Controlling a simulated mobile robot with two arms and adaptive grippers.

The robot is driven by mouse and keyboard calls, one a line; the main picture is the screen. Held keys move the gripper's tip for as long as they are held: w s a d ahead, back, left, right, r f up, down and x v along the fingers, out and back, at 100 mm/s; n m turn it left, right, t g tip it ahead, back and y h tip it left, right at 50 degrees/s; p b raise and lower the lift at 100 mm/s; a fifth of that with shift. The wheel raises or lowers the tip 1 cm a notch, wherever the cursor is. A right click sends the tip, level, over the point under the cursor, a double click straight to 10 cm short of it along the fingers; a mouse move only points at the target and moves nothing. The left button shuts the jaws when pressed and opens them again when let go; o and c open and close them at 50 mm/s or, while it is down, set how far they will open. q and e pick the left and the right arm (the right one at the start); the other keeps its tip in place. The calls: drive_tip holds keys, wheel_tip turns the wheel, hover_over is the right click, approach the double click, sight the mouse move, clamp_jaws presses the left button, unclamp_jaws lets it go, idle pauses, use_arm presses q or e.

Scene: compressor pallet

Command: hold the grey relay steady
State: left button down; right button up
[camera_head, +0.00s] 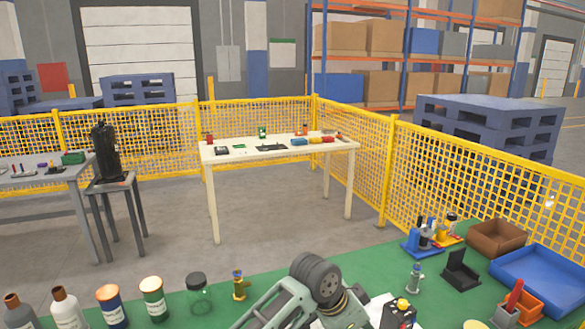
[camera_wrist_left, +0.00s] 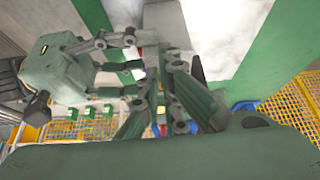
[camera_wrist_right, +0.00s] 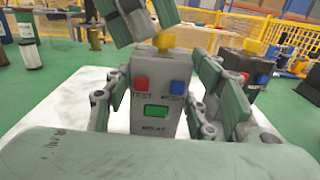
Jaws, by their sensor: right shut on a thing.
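The grey relay (camera_wrist_right: 158,98) shows in the right wrist view, upright, with a red and a blue button, a green window and a yellow top. My right gripper (camera_wrist_right: 160,85) is shut on it, one finger at each side. My left gripper's fingers (camera_wrist_right: 145,18) come in from above, close over the relay's top; I cannot tell whether they touch it. In the left wrist view my left gripper's fingers (camera_wrist_left: 165,90) stand close together, their tips crowded by other parts, so their opening is unclear. In the head view my arm hides the relay.
A black box with a yellow knob (camera_head: 398,312) stands right of the relay. A white sheet (camera_wrist_right: 55,115) lies on the green bench top (camera_head: 370,265). Jars and bottles (camera_head: 152,298) stand at left, a blue tray (camera_head: 545,270) and a brown tray (camera_head: 497,238) at right.

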use_arm(q)
drive_tip(key=shift+w+a, duration=0.15)
drive_tip(key=shift+w, duration=0.1)
use_arm(e)
drive_tip(key=shift+s+a, duration=0.1)
use_arm(q)
drive_tip(key=shift+w+a, duration=0.2)
drive_tip(key=shift+w, duration=0.15)
drive_tip(key=shift+w+d, duration=0.1)
drive_tip(key=shift+w, duration=0.1)
drive_tip(key=shift+s+d+r, duration=0.1)
drive_tip(key=shift+d, duration=0.1)
use_arm(e)
drive_tip(key=shift+a, duration=0.15)
use_arm(q)
drive_tip(key=shift+a, duration=0.2)
drive_tip(key=shift+a, duration=0.15)
use_arm(e)
drive_tip(key=shift+d, duration=0.2)
use_arm(q)
drive_tip(key=r, duration=0.5)
drive_tip(key=shift+a+r, duration=0.2)
drive_tip(key=shift+r, duration=0.2)
